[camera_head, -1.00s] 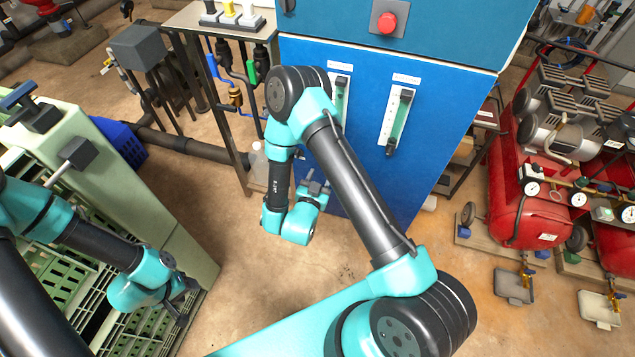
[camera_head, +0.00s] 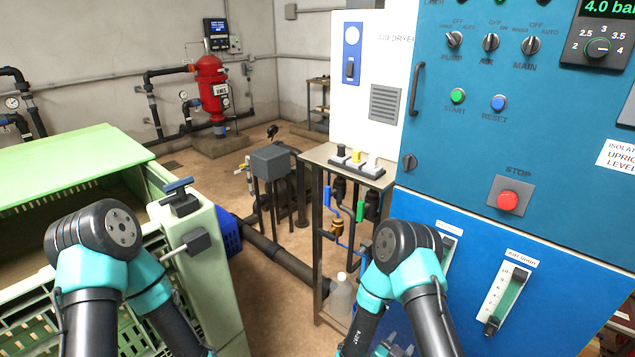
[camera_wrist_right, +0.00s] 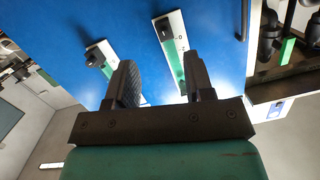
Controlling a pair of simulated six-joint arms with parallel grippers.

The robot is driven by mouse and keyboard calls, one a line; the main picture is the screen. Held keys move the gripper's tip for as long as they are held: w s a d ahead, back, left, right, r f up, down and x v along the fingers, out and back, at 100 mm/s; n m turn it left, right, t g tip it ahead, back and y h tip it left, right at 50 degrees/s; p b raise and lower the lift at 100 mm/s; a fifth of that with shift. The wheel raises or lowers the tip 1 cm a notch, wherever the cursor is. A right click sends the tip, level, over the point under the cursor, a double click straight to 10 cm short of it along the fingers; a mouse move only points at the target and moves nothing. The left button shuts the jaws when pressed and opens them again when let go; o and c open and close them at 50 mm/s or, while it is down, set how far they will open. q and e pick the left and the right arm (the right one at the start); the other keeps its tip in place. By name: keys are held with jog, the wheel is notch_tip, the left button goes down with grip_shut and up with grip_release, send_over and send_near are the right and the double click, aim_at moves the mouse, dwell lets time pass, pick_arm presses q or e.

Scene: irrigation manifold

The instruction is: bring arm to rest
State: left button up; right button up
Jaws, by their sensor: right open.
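My right arm comes up from the bottom of the head view, bent at a teal and black joint in front of the blue cabinet (camera_head: 540,285). My right gripper (camera_head: 398,347) shows only in part at the bottom edge, beside that arm. In the right wrist view my right gripper (camera_wrist_right: 162,84) has its two dark fingers spread, with nothing between them, facing the blue cabinet front. My left arm is bent at the lower left of the head view, in front of the green crate-like unit. Its gripper is below the picture.
A metal stand (camera_head: 318,240) with valves and a clear bottle (camera_head: 341,296) stands beside the cabinet. The cabinet carries a red stop button (camera_head: 508,201) and flow gauges (camera_head: 505,298).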

notch_tip(320, 180, down, 7)
jog(key=s+n+g+y, duration=0.2)
jog(key=n+g+y, duration=0.15)
jog(key=y, duration=0.55)
jog(key=s+a+n+g+y, duration=0.2)
jog(key=s+n+g+y, duration=0.2)
jog(key=s+g, duration=0.4)
jog(key=shift+s+a+r+n+y, duration=0.35)
jog(key=shift+s+y, duration=0.25)
jog(key=shift+s, duration=0.65)
dwell(1.1)
